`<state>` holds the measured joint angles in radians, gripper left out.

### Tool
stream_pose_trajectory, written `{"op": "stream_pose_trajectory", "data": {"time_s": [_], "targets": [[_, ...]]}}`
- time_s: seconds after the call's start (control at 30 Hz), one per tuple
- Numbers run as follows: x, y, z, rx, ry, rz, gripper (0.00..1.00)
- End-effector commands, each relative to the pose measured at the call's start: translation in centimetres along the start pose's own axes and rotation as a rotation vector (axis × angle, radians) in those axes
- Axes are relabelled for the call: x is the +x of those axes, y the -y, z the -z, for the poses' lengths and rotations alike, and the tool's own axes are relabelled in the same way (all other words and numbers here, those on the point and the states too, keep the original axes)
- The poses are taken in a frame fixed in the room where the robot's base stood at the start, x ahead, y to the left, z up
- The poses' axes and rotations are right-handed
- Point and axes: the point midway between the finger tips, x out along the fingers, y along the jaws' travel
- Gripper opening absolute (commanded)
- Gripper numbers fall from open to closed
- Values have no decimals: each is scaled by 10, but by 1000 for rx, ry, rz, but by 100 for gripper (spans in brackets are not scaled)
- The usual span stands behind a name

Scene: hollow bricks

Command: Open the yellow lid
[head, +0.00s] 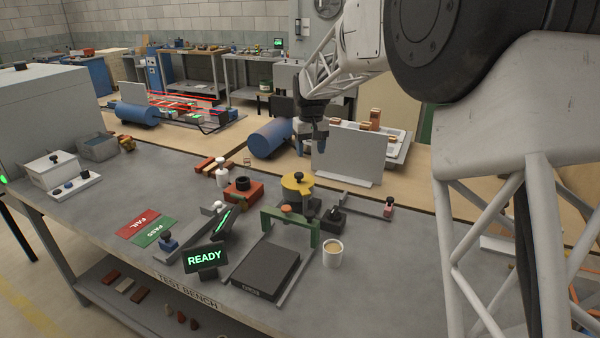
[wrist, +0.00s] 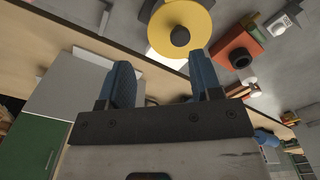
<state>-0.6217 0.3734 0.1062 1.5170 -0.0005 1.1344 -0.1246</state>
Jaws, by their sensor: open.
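The yellow lid (head: 297,186) is a round disc with a black knob (head: 299,176) on top, on the test bench near its middle. In the wrist view the yellow lid (wrist: 187,22) lies just beyond my fingertips, with its black knob (wrist: 180,36) near the gap between them. My gripper (head: 311,140) is above the far edge of the bench, behind and above the lid. In the wrist view my gripper (wrist: 160,78) shows two blue fingers apart with nothing held between them. What lies under the lid is mostly hidden.
A grey upright panel (head: 348,154) stands close to my gripper. Around the lid are a red block with a black knob (head: 243,190), a green arch (head: 290,222), a black knobbed part (head: 333,218) and a cup (head: 333,252). The READY display (head: 206,257) stands nearer the front.

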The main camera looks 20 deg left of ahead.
Motion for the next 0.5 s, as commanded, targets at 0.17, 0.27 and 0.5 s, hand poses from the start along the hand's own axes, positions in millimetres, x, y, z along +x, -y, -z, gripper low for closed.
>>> {"op": "stream_pose_trajectory", "data": {"time_s": [0.17, 0.27, 0.5], "targets": [[14, 20, 24, -31, 9, 2, 59], [17, 25, 29, -37, 10, 2, 59], [18, 26, 31, -39, 11, 2, 59]]}}
